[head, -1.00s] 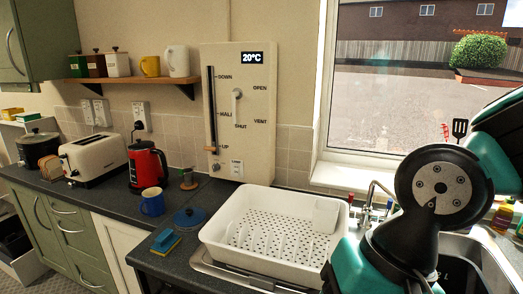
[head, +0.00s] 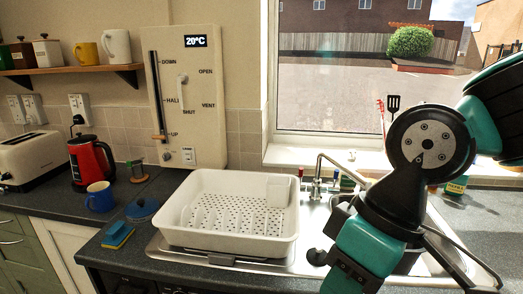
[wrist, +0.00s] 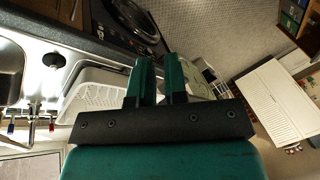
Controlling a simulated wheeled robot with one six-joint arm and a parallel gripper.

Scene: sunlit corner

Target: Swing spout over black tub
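The tap with its thin silver spout (head: 338,167) stands behind the sink, right of the white dish rack, in the head view. The spout arches up and slopes down to the right toward my arm. The tap also shows at the left edge of the wrist view (wrist: 31,119), with red and blue handle ends. A dark patch shows in the sink behind my arm in the head view; I cannot tell if it is the black tub. My gripper (wrist: 160,78) has its fingers slightly apart, with nothing between them. It is clear of the spout. My arm hides much of the sink.
The white dish rack (head: 236,240) stands left of the sink (head: 312,238). Utensils (head: 392,104) stand upright by the window. A bottle (head: 457,184) stands behind my arm.

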